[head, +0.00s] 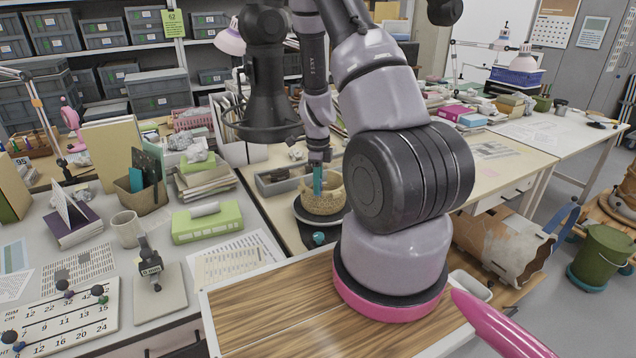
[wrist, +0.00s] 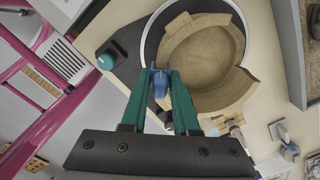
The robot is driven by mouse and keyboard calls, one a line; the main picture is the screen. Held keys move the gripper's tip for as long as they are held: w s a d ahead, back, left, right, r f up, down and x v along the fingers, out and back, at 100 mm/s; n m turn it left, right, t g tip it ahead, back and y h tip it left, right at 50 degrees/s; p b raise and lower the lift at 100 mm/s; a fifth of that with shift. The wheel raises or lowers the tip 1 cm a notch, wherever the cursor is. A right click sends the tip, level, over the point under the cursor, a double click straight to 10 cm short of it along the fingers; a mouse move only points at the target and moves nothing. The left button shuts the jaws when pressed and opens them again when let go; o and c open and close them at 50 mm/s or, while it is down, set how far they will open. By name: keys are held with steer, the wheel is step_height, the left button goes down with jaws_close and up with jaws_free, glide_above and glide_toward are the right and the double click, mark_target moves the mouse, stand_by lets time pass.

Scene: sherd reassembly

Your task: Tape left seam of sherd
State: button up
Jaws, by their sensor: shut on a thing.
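The beige, partly built pot (head: 322,203) stands on a dark round turntable; it also shows from above in the wrist view (wrist: 205,55). Its wall is uneven, with a small raised tab (wrist: 179,22) at the upper left and a thick stepped wall section (wrist: 238,88) at the lower right. My gripper (head: 318,186) is low over the pot's rim. In the wrist view its teal fingers (wrist: 160,84) are shut on a small blue piece at the pot's left wall. Whether the blue piece touches the wall, I cannot tell. The seams are not clear.
A teal knob (head: 318,239) is beside the turntable. A grey tray (head: 278,181) lies behind the pot. The wooden top (head: 270,310) in front is bare.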

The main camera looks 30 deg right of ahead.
steer(key=shift+f, duration=0.85)
stand_by(1.4)
stand_by(0.3)
steer(key=o, duration=0.9)
step_height(320, 180, up, 11)
steer(key=shift+f, duration=0.1)
